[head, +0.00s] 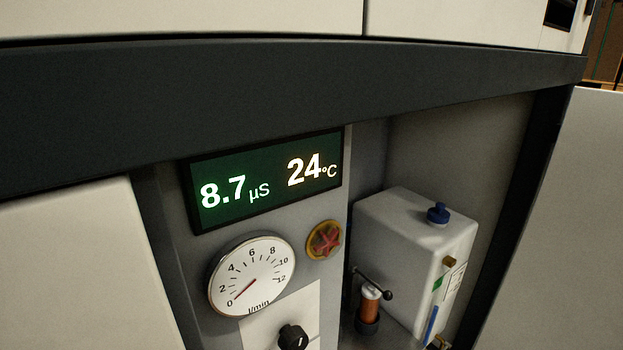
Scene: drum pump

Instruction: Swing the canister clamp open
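A white canister (402,255) with a blue cap (438,213) stands in the recess at the right of the head view. In front of its left side is an orange-brown cylinder (369,306) on a dark base. A black bar with a ball knob (387,295) lies across the cylinder's top and reaches close to the canister's face. I cannot tell for sure whether this bar is the clamp, nor whether it touches the canister. The canister's lower end is cut off by the picture's edge. My gripper is not in view.
Left of the recess is a grey panel with a lit display (265,180), a round flow gauge (252,277), a red star-shaped knob (324,240) and a black knob (293,338). A dark beam (270,110) runs above. The recess's right wall (490,190) stands near the canister.

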